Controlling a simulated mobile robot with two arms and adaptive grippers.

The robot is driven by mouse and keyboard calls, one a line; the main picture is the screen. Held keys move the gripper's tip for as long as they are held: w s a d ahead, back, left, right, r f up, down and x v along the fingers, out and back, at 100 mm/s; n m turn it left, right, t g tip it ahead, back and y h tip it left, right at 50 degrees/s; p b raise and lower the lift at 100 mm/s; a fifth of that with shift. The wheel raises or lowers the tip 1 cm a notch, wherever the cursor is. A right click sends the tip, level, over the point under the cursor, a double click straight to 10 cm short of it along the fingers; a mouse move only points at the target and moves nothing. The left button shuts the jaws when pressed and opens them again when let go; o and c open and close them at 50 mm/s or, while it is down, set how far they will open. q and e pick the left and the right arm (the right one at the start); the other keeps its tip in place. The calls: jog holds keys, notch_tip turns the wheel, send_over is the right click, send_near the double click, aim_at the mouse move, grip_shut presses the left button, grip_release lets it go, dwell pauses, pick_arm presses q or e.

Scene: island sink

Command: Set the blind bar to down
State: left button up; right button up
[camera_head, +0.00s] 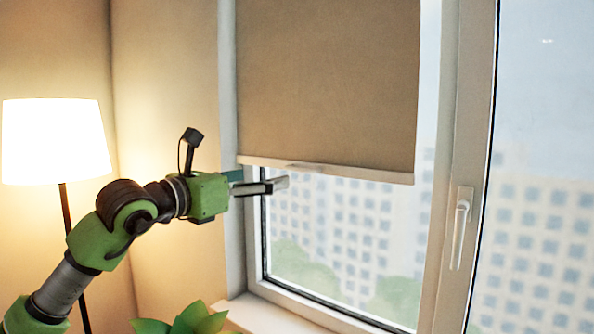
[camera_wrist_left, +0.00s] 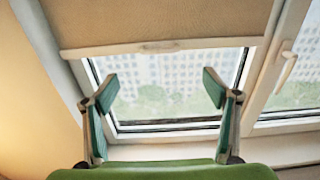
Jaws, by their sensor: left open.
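The blind bar (camera_head: 350,174) is a pale strip along the bottom edge of the brown roller blind (camera_head: 330,80). It hangs about halfway down the window, with a small grip tab (camera_head: 305,167) near its middle. In the left wrist view the bar (camera_wrist_left: 215,43) crosses the upper part of the picture, beyond the fingers. My left gripper (camera_head: 262,183) is open and empty, near the left part of the bar and slightly below it in the head view. In the left wrist view its two fingers (camera_wrist_left: 160,86) are spread wide, with the tab above the gap between them. My right gripper is not in view.
A lit lamp (camera_head: 55,140) stands at the left. A green plant (camera_head: 190,322) is at the bottom, by the window sill (camera_head: 270,315). The window frame (camera_head: 462,120) carries a white handle (camera_head: 460,228) to the right. The glass below the bar is clear.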

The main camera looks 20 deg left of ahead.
aim_at(296, 170)
pick_arm(q)
jog(key=p+x, duration=0.6)
jog(key=x, duration=0.7)
jog(key=shift+p, duration=0.35)
jog(key=shift+w+d, duration=0.1)
jog(key=shift+w, duration=0.3)
jog(key=shift+f, duration=0.1)
